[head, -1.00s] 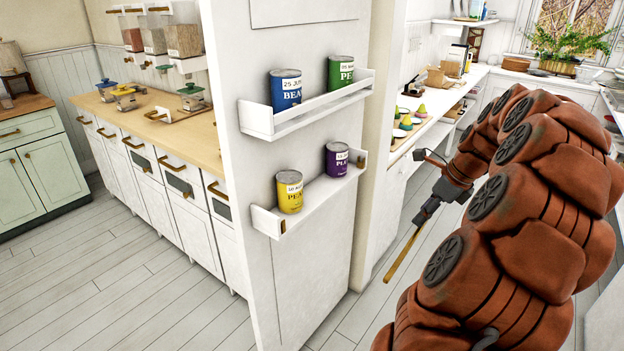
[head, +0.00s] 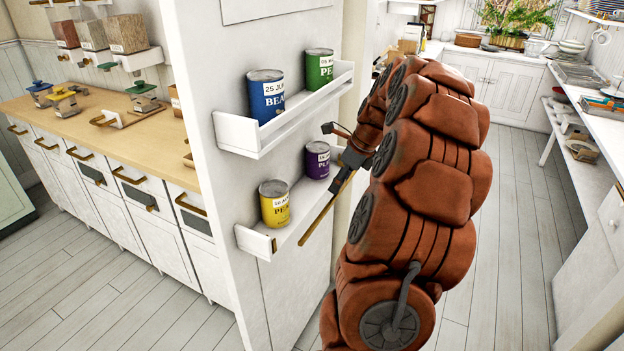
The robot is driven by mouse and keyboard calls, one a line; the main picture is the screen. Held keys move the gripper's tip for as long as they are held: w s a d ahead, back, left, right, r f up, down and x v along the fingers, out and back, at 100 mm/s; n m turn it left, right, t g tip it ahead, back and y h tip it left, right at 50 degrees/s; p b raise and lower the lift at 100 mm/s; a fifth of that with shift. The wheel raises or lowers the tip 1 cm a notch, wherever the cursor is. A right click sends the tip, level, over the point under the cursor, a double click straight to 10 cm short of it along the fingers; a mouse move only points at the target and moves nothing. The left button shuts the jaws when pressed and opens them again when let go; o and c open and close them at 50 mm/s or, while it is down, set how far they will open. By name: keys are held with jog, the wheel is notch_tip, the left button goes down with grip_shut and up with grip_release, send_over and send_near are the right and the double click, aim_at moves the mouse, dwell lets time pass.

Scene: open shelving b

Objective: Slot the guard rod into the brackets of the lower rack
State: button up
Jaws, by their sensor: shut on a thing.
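The lower rack (head: 257,244) is a white shelf on the side panel, with a raised bracket at its left end. Its right end is partly hidden behind my gripper and arm. My gripper (head: 337,187) is shut on the guard rod (head: 317,222), a thin wooden-coloured stick. The rod slants down and left from the jaws, in front of the rack's right part. Its lower end appears free, apart from the left bracket. I cannot tell whether the rod touches the rack's edge.
A yellow can (head: 274,205) and a purple can (head: 317,160) stand on the lower rack. The upper rack (head: 237,133) above holds a blue can (head: 266,96) and a green can (head: 319,69), with a white front rail. Floor to the right is clear.

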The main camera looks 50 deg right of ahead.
jog(key=w, duration=0.2)
jog(key=w+a+p, duration=0.1)
jog(key=w, duration=0.2)
jog(key=w+a, duration=0.1)
jog(key=w, duration=0.1)
jog(key=shift+w+a+p, duration=0.2)
jog(key=shift+w+p, duration=0.15)
jog(key=shift+w, duration=0.05)
jog(key=shift+f+p, duration=0.65)
jog(key=shift+f, duration=1.1)
jog(key=shift+f, duration=0.15)
jog(key=o, duration=1.5)
jog(key=shift+c, duration=0.2)
jog(key=s+d+r+b, duration=0.2)
jog(key=s, duration=0.4)
jog(key=s+d+r+b, duration=0.2)
jog(key=s+r, duration=0.1)
jog(key=s, duration=0.4)
jog(key=shift+s, duration=0.2)
